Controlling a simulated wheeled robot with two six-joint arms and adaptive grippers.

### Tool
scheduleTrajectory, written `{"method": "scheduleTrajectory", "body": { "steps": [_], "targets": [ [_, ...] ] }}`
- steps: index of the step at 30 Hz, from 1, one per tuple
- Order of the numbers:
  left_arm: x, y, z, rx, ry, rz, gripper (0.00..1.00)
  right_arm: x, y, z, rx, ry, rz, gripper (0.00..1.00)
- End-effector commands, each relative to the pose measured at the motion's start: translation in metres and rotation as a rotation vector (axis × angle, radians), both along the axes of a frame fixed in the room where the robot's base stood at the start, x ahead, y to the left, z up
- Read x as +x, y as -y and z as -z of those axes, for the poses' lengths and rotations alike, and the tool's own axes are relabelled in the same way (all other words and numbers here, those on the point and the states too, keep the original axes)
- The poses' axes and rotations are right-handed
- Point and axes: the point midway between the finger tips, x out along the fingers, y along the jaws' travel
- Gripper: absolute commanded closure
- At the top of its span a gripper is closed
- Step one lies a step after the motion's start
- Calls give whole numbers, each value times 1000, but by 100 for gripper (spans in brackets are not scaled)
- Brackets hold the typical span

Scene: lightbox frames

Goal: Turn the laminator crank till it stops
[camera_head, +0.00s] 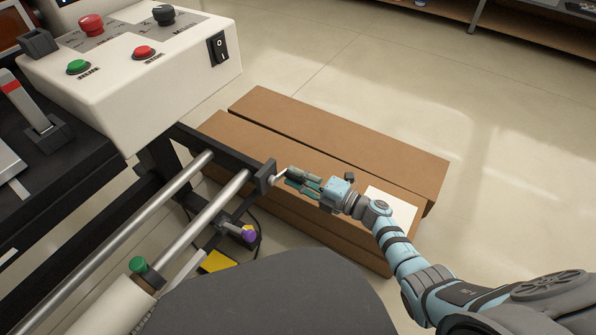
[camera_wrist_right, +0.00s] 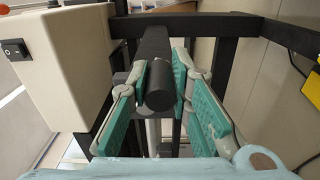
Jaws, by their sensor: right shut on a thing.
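The laminator's white control box (camera_head: 140,80) stands on a black frame at the upper left, with red, green and black knobs and a black rocker switch. Two metal rollers (camera_head: 185,190) run from the frame. At their right end sits a dark crank (camera_head: 268,177). My right gripper (camera_head: 296,180) reaches it from the right and is shut on its handle. In the right wrist view, the dark round crank handle (camera_wrist_right: 160,86) lies between the green finger pads, its end facing the camera. The crank arm stands upright behind it. My left gripper is not in view.
Long brown cardboard boxes (camera_head: 340,135) lie on the floor under and beyond my right gripper, with a white label (camera_head: 392,205). A purple knob (camera_head: 249,234) and a green-capped roll (camera_head: 140,266) are near the frame. Open floor lies to the right.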

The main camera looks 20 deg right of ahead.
Motion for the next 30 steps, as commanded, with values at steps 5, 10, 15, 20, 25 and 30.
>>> {"method": "scheduleTrajectory", "body": {
  "steps": [5, 10, 15, 20, 25, 30],
  "targets": [
    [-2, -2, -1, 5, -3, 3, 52, -3, -3, 9, 124, -104, 0, 100],
    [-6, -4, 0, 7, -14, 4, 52, -5, -6, 16, 232, -194, 1, 100],
    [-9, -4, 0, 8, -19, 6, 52, -8, -10, 21, 316, -264, 0, 100],
    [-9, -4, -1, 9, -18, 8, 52, -10, -12, 23, 372, -307, -1, 100],
    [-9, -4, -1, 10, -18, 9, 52, -11, -13, 25, 401, -333, 0, 100],
    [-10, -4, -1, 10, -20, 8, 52, -11, -14, 25, 410, -340, 0, 100]
  ]
}}
